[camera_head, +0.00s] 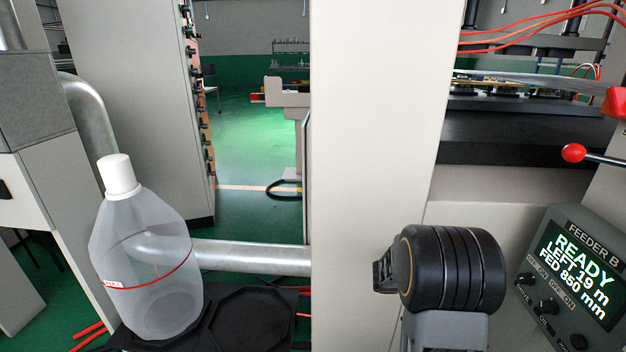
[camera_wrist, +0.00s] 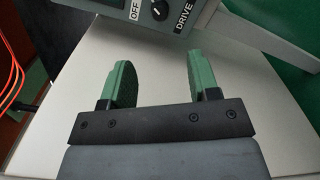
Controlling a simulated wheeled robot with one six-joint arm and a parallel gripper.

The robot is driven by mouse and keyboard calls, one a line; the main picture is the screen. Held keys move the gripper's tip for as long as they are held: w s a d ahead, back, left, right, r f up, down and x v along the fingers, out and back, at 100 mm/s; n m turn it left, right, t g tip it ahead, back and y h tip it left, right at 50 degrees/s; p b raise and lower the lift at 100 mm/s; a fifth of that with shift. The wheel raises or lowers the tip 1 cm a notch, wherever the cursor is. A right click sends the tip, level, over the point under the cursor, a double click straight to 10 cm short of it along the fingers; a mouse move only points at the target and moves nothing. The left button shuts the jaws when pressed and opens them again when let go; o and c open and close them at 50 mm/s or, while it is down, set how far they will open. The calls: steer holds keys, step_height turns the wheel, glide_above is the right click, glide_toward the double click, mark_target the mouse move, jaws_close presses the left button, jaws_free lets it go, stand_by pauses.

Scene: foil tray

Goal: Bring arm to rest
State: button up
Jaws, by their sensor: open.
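My gripper (camera_wrist: 156,78) shows in the wrist view with its two green-padded fingers spread apart and nothing between them. Beyond the fingertips is the lower edge of a control panel (camera_wrist: 178,12) with an OFF label and a DRIVE knob. In the head view my black, rounded arm joint stands at the lower right, in front of a pale machine column; the fingers themselves do not show there.
The Feeder B panel (camera_head: 575,275) is close to my arm's right, reading READY, LEFT 19 m. A red-knobbed lever (camera_head: 573,153) sticks out above it. A translucent white-capped bottle (camera_head: 150,270) stands on a black holder (camera_head: 245,318) at lower left, before a metal pipe (camera_head: 250,257).

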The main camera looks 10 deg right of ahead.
steer(key=s+a+r+t+y+p, duration=0.1)
steer(key=a+r+t+y+p, duration=0.2)
steer(key=a+r+p, duration=0.7)
steer(key=s+a+r+m+t+y+p, duration=0.1)
steer(key=s+a+r+t+y+p, duration=0.1)
steer(key=a+r+y+p, duration=0.6)
steer(key=s+a+r+m+t+y+p, duration=0.1)
steer(key=a+r+t+y+p, duration=0.3)
steer(key=a+r+p, duration=0.8)
step_height(320, 180, up, 5)
steer(key=s+y+p, duration=0.1)
steer(key=y+p, duration=0.1)
steer(key=p, duration=0.2)
steer(key=shift+a, duration=0.15)
steer(key=shift+c, duration=1.3)
